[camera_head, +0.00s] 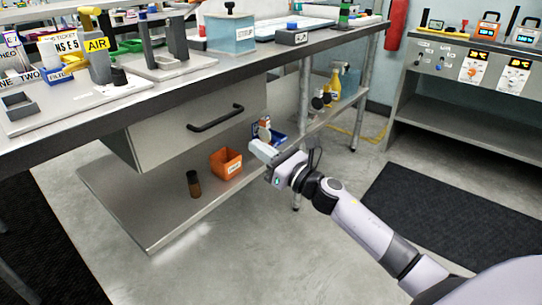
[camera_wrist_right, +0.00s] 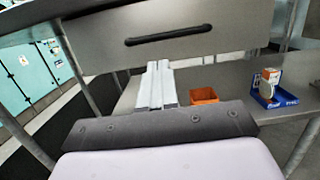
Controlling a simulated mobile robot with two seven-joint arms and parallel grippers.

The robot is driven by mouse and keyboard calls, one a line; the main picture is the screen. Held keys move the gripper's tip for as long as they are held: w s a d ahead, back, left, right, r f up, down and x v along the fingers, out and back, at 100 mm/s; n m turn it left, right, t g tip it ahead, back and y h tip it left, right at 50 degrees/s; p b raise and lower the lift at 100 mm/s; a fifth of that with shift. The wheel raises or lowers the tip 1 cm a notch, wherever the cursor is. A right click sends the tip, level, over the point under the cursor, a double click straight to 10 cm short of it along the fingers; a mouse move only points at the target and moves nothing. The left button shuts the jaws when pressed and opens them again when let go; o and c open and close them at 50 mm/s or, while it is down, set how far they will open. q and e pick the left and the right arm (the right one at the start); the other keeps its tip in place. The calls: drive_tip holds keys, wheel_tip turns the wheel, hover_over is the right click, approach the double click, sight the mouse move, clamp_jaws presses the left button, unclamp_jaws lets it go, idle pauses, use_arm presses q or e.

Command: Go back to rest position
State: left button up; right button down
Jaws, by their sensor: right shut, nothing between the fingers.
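My right gripper (camera_head: 262,150) is in front of the workbench (camera_head: 240,62), over the floor beside its lower shelf. In the right wrist view its two light fingers (camera_wrist_right: 156,84) are together, with nothing between them. The fingers point toward the grey drawer (camera_wrist_right: 170,35) with its dark handle, apart from it as far as I can tell. My left gripper is not in view.
The lower shelf (camera_head: 150,205) holds a brown bottle (camera_head: 193,183), an orange bin (camera_head: 226,163) and a blue bin (camera_head: 268,132). The benchtop carries several fixtures and boxes. A second bench (camera_head: 470,110) stands at right, beside a dark mat (camera_head: 440,210). Open floor (camera_head: 240,260) lies in front.

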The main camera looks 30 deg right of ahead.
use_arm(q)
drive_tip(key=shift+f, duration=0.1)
use_arm(e)
drive_tip(key=shift+v, duration=1.6)
